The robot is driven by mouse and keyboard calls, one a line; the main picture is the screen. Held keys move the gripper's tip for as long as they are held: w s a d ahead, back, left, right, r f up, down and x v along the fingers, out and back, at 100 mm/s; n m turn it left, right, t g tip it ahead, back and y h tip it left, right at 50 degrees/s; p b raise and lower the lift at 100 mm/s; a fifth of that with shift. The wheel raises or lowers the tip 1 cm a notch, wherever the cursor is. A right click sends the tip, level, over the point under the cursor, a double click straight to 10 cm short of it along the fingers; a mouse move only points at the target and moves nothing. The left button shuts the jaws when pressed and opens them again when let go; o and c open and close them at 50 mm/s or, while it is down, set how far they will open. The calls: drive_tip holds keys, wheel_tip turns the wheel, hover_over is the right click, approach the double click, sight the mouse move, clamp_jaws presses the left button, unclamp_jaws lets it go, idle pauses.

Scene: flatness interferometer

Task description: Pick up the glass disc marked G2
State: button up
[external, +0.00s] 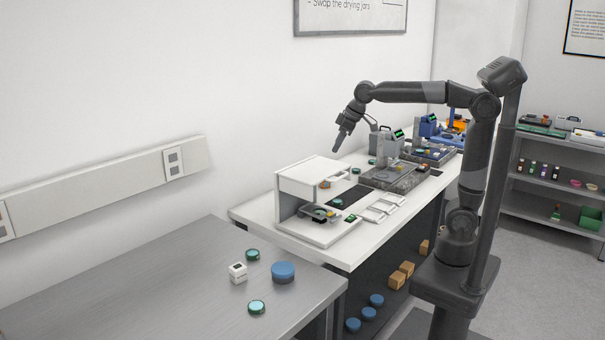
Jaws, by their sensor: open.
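Several small teal-topped discs are in view, and no marking can be read, so I cannot tell which is G2. Two lie on the grey metal table: one at its back (252,254) and one nearer the front (257,307). A round piece (320,213) sits inside the instrument's opening. My gripper (336,149) is open and points down, above the bench and behind the white instrument, apart from every disc.
The white instrument (312,174) stands at the bench's near end. White trays (382,207) and a grey granite-like block (390,177) lie beyond it. On the metal table (160,290) are a blue round container (283,271) and a small white block (238,272); its left part is clear.

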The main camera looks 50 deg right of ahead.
drive_tip(key=w+a+f+n+y, duration=0.1)
drive_tip(key=w+a, duration=0.2)
drive_tip(key=a, duration=0.5)
drive_tip(key=w+a+f+n, duration=0.1)
drive_tip(key=w+a+n, duration=0.15)
drive_tip(key=a, duration=0.55)
drive_tip(key=n+g, duration=0.2)
hover_over(253, 252)
drive_tip(key=s+d, duration=0.2)
drive_tip(key=d, duration=0.1)
drive_tip(key=shift+y, duration=0.4)
drive_tip(key=f, duration=2.4)
drive_tip(key=shift+a+f, duration=0.2)
drive_tip(key=shift+f, duration=0.1)
drive_tip(key=x, duration=0.5)
drive_tip(key=shift+w+a+f, duration=0.15)
drive_tip(key=shift+a+f, duration=0.1)
drive_tip(key=shift+a, duration=0.15)
drive_tip(key=c, duration=1.1)
